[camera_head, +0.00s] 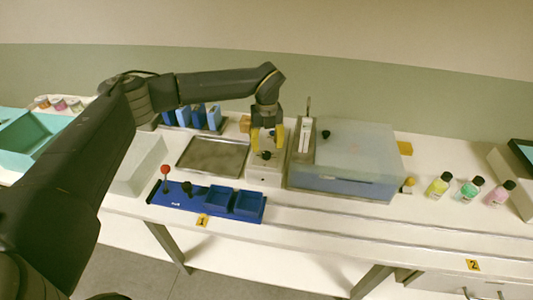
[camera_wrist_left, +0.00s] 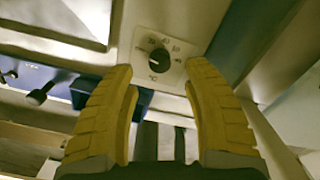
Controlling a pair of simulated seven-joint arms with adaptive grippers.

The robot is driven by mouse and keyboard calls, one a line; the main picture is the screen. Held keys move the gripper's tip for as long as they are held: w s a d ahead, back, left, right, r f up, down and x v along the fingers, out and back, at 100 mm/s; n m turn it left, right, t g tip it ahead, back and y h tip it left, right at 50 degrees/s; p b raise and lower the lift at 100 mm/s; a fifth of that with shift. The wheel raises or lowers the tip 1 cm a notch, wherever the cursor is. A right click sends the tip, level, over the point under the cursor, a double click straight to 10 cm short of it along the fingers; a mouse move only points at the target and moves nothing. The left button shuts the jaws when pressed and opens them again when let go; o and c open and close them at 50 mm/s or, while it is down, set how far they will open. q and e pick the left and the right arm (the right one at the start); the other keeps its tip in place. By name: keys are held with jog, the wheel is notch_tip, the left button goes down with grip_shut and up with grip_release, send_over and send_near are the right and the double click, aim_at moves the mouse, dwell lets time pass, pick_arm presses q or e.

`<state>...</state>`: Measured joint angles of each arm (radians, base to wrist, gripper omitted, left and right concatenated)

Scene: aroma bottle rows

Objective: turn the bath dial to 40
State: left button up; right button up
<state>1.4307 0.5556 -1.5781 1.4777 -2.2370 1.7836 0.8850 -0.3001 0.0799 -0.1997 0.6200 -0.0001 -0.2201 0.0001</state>
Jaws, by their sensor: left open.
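The bath dial is a black round knob (camera_wrist_left: 159,59) on a white plate (camera_wrist_left: 139,42) with small dark numbers around it, in the left wrist view. Its light pointer mark seems to point left; the numbers are too blurred to read surely. In the head view the dial (camera_head: 266,155) sits on a pale box beside the bath (camera_head: 362,145), which has a frosted lid. My left gripper (camera_head: 267,138) is open above the dial, its yellow fingers (camera_wrist_left: 160,85) on either side and apart from the knob. My right gripper is not in view.
A metal tray (camera_head: 213,157) and a blue base (camera_head: 188,205) with a red-topped lever (camera_head: 165,172) lie left of the dial. Blue packs (camera_head: 198,114) stand in a rack behind. Several coloured bottles (camera_head: 438,185) stand at right. The front strip of the table is clear.

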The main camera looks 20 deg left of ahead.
aim_at(267, 153)
pick_arm(q)
jog(key=shift+f, duration=2.25)
jog(key=shift+o, duration=0.2)
grip_shut()
